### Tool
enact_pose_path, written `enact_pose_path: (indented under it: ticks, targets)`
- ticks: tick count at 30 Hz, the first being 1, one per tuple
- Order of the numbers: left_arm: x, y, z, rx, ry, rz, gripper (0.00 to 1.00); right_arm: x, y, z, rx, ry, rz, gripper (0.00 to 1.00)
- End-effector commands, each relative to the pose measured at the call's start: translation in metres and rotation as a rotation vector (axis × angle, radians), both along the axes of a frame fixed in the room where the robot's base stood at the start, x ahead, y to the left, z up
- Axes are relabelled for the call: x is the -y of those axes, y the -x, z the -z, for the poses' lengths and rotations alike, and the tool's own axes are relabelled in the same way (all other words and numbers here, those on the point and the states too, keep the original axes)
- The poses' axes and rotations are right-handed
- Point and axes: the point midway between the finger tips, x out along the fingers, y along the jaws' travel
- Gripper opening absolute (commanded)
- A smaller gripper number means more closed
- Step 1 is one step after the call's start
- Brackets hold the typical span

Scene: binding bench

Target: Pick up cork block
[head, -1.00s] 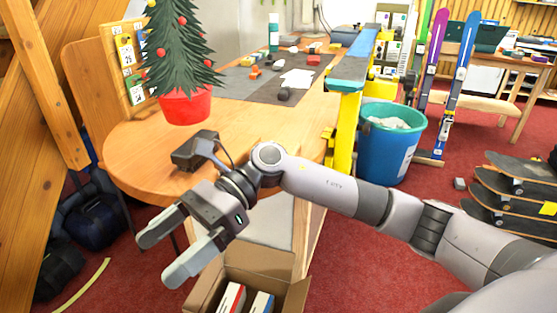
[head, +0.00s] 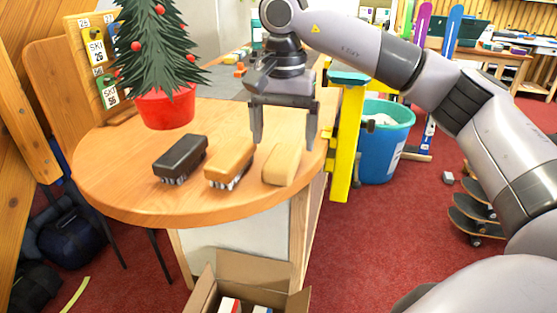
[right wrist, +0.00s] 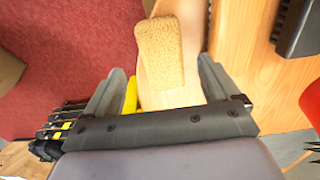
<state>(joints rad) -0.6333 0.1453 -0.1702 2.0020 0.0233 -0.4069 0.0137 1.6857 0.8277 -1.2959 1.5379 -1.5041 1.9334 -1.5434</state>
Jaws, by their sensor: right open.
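The cork block (head: 282,164), pale tan with rounded edges, lies on the round end of the wooden table, the rightmost of three things in a row. My right gripper (head: 284,144) points down just above and behind it, open and empty. In the right wrist view the cork block (right wrist: 160,55) shows a grainy top and lies between and beyond the open fingertips of the right gripper (right wrist: 161,76). I cannot tell the exact gap in height. My left gripper is not in view.
A brown brush (head: 230,163) lies close left of the block, and a black brush (head: 181,157) further left. A small tree in a red pot (head: 166,107) stands behind them. An open carton (head: 255,270) is below the table's front edge (head: 180,217).

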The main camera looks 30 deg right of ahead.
Motion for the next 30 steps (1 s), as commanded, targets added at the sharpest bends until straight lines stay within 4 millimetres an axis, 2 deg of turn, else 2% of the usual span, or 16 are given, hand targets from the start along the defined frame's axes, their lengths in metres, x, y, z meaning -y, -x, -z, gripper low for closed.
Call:
enact_pose_path:
  ticks: [10, 14, 20, 25, 30]
  targets:
    - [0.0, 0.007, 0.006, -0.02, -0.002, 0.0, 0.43, 0.005, -0.008, 0.048, -0.003, -0.002, 0.001, 0.89]
    - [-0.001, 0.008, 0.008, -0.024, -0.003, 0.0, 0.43, 0.004, -0.008, 0.056, -0.001, -0.002, 0.001, 0.89]
    - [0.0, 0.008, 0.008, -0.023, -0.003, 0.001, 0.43, 0.004, -0.008, 0.056, 0.0, -0.004, 0.001, 0.89]
    - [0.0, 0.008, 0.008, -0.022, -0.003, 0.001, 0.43, 0.004, -0.008, 0.056, -0.001, -0.003, 0.001, 0.34]
    - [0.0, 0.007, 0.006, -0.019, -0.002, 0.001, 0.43, 0.004, -0.008, 0.055, 0.0, -0.004, 0.001, 0.34]
